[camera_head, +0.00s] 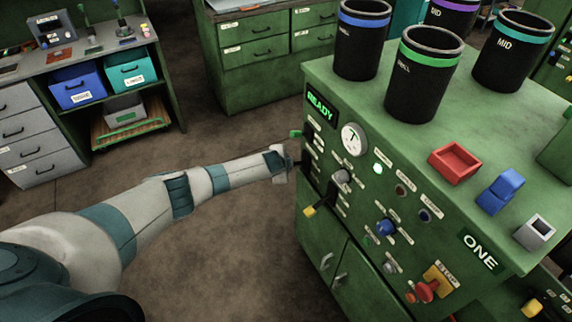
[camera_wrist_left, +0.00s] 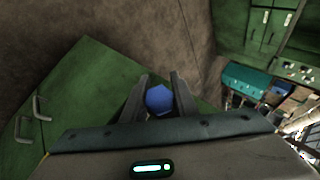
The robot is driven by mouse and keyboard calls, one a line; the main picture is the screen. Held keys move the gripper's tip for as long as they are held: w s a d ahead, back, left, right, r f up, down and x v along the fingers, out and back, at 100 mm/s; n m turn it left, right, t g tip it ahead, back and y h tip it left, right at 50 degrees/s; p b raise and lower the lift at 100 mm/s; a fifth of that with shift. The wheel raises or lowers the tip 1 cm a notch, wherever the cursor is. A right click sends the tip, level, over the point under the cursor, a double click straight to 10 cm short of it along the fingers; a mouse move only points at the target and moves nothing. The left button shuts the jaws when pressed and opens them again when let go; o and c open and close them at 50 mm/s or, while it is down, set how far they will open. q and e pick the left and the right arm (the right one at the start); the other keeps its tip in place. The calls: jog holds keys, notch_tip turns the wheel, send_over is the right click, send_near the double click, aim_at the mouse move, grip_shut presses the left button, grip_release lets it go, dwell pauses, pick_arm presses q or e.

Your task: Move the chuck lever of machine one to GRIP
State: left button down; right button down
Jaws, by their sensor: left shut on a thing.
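Machine one (camera_head: 448,225) is a green cabinet with a sloped control panel, marked ONE, at the right in the head view. My left gripper (camera_head: 293,163) is at the left edge of its panel. In the left wrist view, its fingers are on either side of a blue ball knob (camera_wrist_left: 159,100), shut on it. The gripper hides this knob in the head view. A green-knobbed lever (camera_head: 296,134) is just above the gripper and a yellow-knobbed lever (camera_head: 309,211) below it. The small panel labels are too small to read, so GRIP cannot be made out. My right gripper is out of view.
The panel also carries a lit READY display (camera_head: 321,102), a round gauge (camera_head: 353,139), a blue dial (camera_head: 386,227) and a red stop button (camera_head: 424,291). Black cups and small red (camera_head: 455,162), blue and grey blocks stand on top. Open floor lies left of the machine.

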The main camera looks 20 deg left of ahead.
pick_arm(q)
jog(key=shift+w+d+r+g, duration=0.15)
jog(key=shift+w+r+g, duration=0.15)
jog(key=shift+r, duration=0.2)
jog(key=c, duration=1.5)
grip_release()
jog(key=shift+o, duration=0.5)
jog(key=shift+s, duration=0.1)
jog(key=shift+f, duration=0.1)
jog(key=shift+s, duration=0.15)
jog(key=shift+p+v, duration=0.4)
jog(key=shift+v, duration=0.8)
jog(key=b+v, duration=0.2)
jog(key=v, duration=1.2)
jog(key=shift+d+r, duration=0.35)
jog(key=shift+r, duration=0.1)
jog(key=shift+s+f, duration=0.1)
